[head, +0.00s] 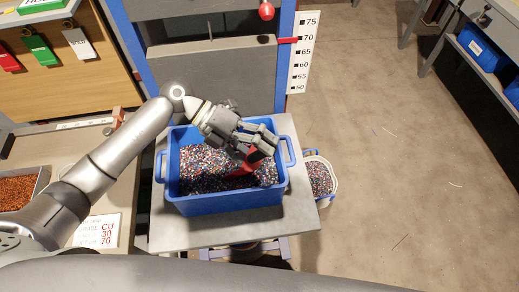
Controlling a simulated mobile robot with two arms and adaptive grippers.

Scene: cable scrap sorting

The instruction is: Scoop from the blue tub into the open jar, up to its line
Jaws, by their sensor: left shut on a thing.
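The blue tub (230,200) stands on a grey table and holds mixed red, white, blue and dark granules. My left gripper (262,143) is over the right part of the tub, shut on a red scoop (252,160). The scoop is low in the tub, at the granules; how full it is cannot be told. A pale, round, open container (333,185) with similar granules shows just right of the table, lower down. I cannot tell whether it is the jar, and no fill line is visible on it. My right gripper is not in view.
A bench on the left holds a tray (42,184) of copper-coloured granules and a sign marked CU 30 70 (97,231). A blue-framed stand with a numbered scale (302,52) rises behind the tub. Open floor lies to the right, with shelves beyond.

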